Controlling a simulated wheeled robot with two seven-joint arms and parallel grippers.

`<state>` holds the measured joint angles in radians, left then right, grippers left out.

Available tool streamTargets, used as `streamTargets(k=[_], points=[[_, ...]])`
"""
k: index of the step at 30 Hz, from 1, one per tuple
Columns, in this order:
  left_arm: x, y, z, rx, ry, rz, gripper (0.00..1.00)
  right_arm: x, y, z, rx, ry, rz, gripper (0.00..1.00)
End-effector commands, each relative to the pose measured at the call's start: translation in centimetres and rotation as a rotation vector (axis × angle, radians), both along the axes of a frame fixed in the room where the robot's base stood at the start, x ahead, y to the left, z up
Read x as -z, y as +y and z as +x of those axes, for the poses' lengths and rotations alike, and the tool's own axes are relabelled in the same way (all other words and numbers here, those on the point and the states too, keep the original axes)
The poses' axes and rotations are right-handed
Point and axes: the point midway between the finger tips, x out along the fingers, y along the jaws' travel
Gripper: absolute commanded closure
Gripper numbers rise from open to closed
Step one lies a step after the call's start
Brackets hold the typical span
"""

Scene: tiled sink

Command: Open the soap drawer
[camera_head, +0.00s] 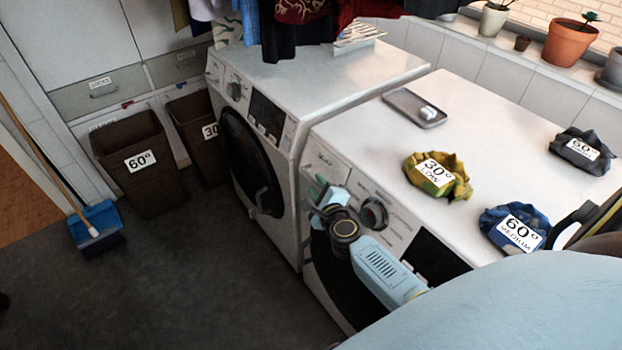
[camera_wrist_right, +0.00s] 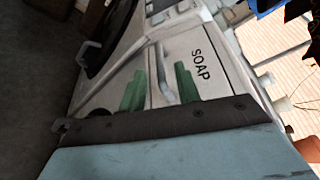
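The soap drawer (camera_head: 328,164) is at the upper left of the right washing machine's front. In the right wrist view its white front (camera_wrist_right: 205,75) bears the word SOAP and a grey bar handle (camera_wrist_right: 164,74). The drawer looks shut. My right gripper (camera_head: 320,192) is at the machine's front, by the drawer. In the right wrist view its two green fingers (camera_wrist_right: 160,88) are apart, one on each side of the handle in the picture. I cannot tell whether they touch it. My left gripper is not in view.
On the right machine (camera_head: 480,115) lie a grey tray (camera_head: 405,105), a yellow cloth (camera_head: 455,178), a blue cloth (camera_head: 495,220) and a dark grey cloth (camera_head: 570,145). Another machine (camera_head: 275,85) stands to the left. Brown baskets (camera_head: 140,185) and a broom (camera_head: 45,160) stand farther left.

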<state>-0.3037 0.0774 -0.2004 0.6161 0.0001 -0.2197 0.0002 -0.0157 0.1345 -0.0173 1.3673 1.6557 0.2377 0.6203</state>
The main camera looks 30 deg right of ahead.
Motion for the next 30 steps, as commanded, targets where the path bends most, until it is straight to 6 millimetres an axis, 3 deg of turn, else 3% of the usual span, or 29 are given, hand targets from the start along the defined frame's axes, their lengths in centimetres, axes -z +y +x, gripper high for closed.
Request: streamTargets(k=[3, 9, 21, 30], points=[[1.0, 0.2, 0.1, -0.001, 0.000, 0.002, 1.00, 0.6, -0.6, 2.2, -0.001, -0.002, -0.001, 0.68], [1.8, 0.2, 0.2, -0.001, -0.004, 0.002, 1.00, 1.1, -1.1, 4.4, 0.000, 0.000, -0.001, 0.68], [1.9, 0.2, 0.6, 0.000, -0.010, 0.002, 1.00, 1.1, -1.3, 5.1, -0.001, 0.001, -0.001, 0.68], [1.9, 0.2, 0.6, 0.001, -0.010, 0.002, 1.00, 1.1, -1.3, 5.1, -0.001, 0.001, -0.002, 1.00]])
